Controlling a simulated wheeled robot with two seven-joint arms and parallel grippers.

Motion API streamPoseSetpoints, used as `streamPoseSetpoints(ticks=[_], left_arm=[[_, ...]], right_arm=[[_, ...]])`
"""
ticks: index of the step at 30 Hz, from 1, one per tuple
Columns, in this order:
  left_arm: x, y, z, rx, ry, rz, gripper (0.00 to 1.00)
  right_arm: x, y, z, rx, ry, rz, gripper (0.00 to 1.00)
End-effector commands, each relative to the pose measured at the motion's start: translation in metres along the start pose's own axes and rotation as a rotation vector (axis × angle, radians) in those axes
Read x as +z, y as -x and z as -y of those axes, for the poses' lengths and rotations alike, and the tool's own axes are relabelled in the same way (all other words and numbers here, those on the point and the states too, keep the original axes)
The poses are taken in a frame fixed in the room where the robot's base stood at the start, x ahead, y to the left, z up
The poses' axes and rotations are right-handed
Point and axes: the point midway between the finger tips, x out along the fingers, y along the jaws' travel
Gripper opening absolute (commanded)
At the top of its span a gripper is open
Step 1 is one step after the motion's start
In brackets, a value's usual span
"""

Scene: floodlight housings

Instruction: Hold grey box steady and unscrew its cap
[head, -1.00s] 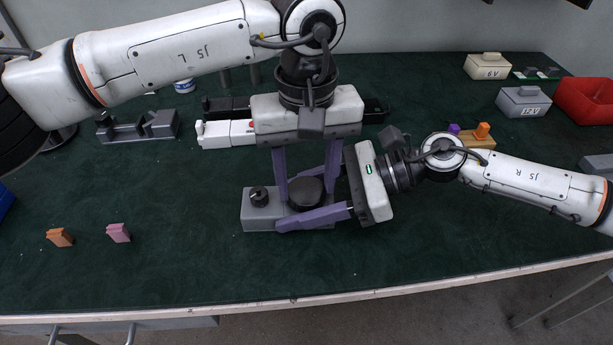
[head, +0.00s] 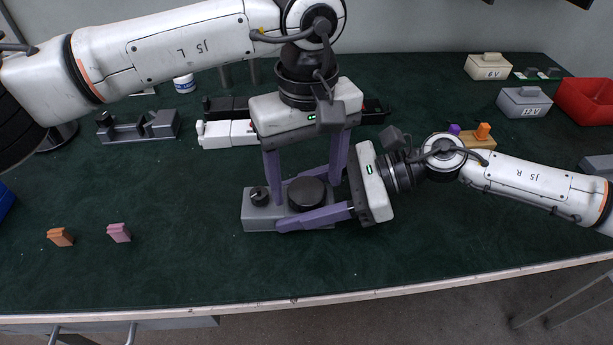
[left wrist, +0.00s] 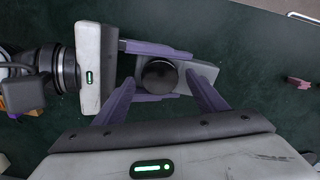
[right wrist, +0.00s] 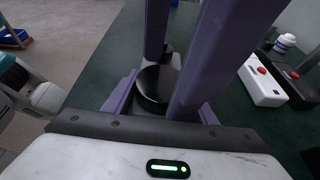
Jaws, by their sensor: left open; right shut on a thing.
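The grey box (head: 262,218) lies on the green table, with a large round black cap (head: 306,194) on its top and a small black knob (head: 259,195) at its left. My right gripper (head: 300,205) is shut on the grey box from the right, its purple fingers along the box's sides. My left gripper (head: 305,172) points down over the box, its open fingers apart around the cap. The cap also shows in the left wrist view (left wrist: 159,75) and in the right wrist view (right wrist: 154,86). I cannot tell whether the left fingers touch it.
Behind are a white housing (head: 226,134), a black one (head: 228,106) and a grey bracket (head: 140,126). An orange block (head: 60,237) and a pink block (head: 119,232) lie front left. Lidded boxes (head: 523,102) and a red bin (head: 587,101) stand right. The front is clear.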

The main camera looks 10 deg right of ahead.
Motion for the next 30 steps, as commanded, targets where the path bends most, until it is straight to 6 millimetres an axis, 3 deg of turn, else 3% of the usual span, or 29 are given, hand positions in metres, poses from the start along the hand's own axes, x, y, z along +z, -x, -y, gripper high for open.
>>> streamPoseSetpoints(ticks=[7,11,20,23,30], left_arm=[[0.000,0.033,0.000,0.001,-0.001,-0.002,0.65],[0.000,0.042,0.000,0.001,-0.011,0.000,0.62],[0.001,0.071,-0.001,0.001,-0.264,0.000,0.62],[0.001,0.069,0.000,-0.001,-0.299,0.002,0.62],[0.001,0.034,0.000,-0.002,-0.301,0.004,0.62]], right_arm=[[0.000,0.000,0.001,-0.002,0.001,-0.001,0.00],[0.000,0.000,0.001,-0.001,0.001,-0.001,0.00],[0.000,0.000,0.001,-0.001,0.001,-0.001,0.00],[0.000,0.000,0.001,-0.001,0.001,-0.001,0.00],[0.000,0.000,0.000,-0.001,0.001,-0.001,0.00]])
